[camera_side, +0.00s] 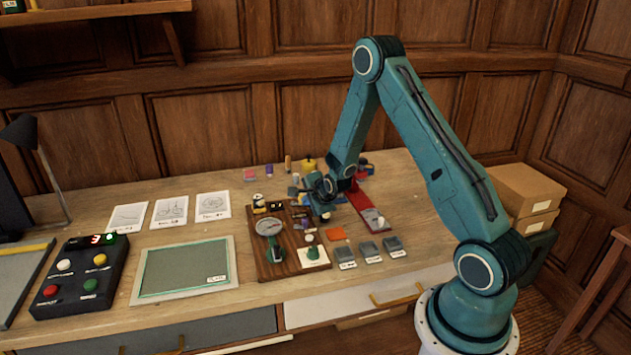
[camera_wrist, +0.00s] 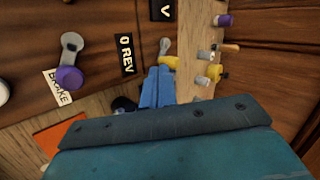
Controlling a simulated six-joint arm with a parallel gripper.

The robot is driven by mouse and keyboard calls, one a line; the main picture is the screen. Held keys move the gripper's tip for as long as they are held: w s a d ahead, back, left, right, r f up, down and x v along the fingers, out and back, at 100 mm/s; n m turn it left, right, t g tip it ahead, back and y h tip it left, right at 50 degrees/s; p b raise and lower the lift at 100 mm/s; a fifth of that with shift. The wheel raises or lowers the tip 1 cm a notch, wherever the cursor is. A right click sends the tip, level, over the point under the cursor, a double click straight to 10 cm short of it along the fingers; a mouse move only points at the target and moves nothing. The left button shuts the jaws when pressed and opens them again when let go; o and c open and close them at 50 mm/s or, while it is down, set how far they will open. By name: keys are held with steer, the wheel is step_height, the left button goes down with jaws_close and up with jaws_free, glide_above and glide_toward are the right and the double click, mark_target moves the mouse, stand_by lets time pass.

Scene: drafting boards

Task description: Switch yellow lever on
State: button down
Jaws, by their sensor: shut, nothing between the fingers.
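In the wrist view, a yellow knob (camera_wrist: 170,62) shows just beyond my fingertips, below a short grey arm; it appears to be the yellow lever. Black labels reading "0 REV" (camera_wrist: 126,54) and "V" (camera_wrist: 161,11) are near it. My gripper (camera_wrist: 158,72) is shut and empty, its blue fingers side by side close to the yellow knob; I cannot tell if they touch. In the side view my gripper (camera_side: 325,213) is low over the right part of the wooden control board (camera_side: 262,266) and hides part of it. The yellow lever cannot be made out there.
A purple-knobbed lever (camera_wrist: 69,78) labelled "BRAKE" is on the same board. Grey labelled blocks (camera_side: 370,250) and a red strip (camera_side: 366,208) lie to the right. A button box (camera_side: 80,277) is at left.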

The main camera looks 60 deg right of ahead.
steer(key=shift+w+d, duration=0.15)
steer(key=shift+w, duration=0.1)
